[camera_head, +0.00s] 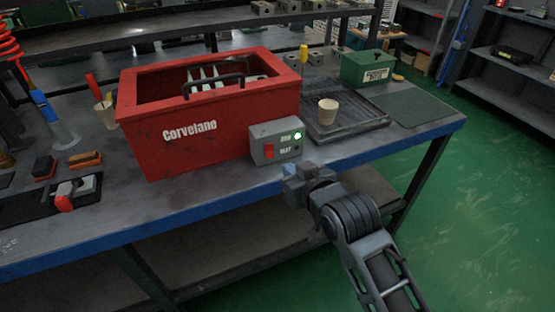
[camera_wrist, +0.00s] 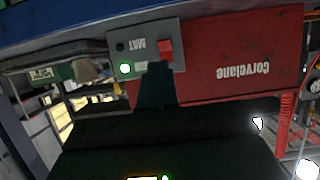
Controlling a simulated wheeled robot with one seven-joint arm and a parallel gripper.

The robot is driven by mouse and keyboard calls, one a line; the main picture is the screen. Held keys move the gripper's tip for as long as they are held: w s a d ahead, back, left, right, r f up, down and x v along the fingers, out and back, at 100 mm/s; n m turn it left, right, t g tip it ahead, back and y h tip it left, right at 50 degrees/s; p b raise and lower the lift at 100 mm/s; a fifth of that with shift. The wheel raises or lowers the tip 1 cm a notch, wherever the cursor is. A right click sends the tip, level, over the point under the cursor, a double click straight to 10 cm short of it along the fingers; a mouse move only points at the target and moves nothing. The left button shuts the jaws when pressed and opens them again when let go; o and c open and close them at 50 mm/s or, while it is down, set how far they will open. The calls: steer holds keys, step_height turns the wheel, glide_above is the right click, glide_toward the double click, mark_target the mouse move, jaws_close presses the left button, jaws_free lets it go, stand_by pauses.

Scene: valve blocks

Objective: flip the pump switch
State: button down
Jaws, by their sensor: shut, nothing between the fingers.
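The pump switch is a red rocker (camera_head: 268,151) on the front of a small grey box (camera_head: 262,134). The box sits at the front right of a red tank marked "Corvelane" (camera_head: 190,132). A green lamp (camera_head: 298,135) on the box is lit and the lamp below it is dark. My gripper (camera_head: 289,171) is at the table's front edge, before the box. In the wrist view the picture is upside down; the shut, empty fingers (camera_wrist: 157,70) are near the red switch (camera_wrist: 165,49), covering part of the box. I cannot tell whether they touch it.
Right of the box a cup (camera_head: 328,111) stands on a dark ribbed tray (camera_head: 345,125), with a green case (camera_head: 367,68) behind. Bare tabletop lies before the tank.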

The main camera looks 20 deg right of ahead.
mark_target(273, 156)
steer(key=x, duration=0.8)
steer(key=shift+w+f, duration=0.1)
steer(key=shift+w, duration=0.1)
steer(key=shift+f, duration=0.1)
steer(key=shift+w, duration=0.1)
steer(key=shift+w+f+b, duration=0.15)
steer(key=shift+f+b, duration=0.25)
steer(key=shift+b, duration=0.4)
steer(key=shift+r+p, duration=0.3)
steer(key=shift+r, duration=0.15)
steer(key=shift+r+t+p, duration=0.3)
steer(key=shift+r+p, duration=0.45)
steer(key=shift+r, duration=0.05)
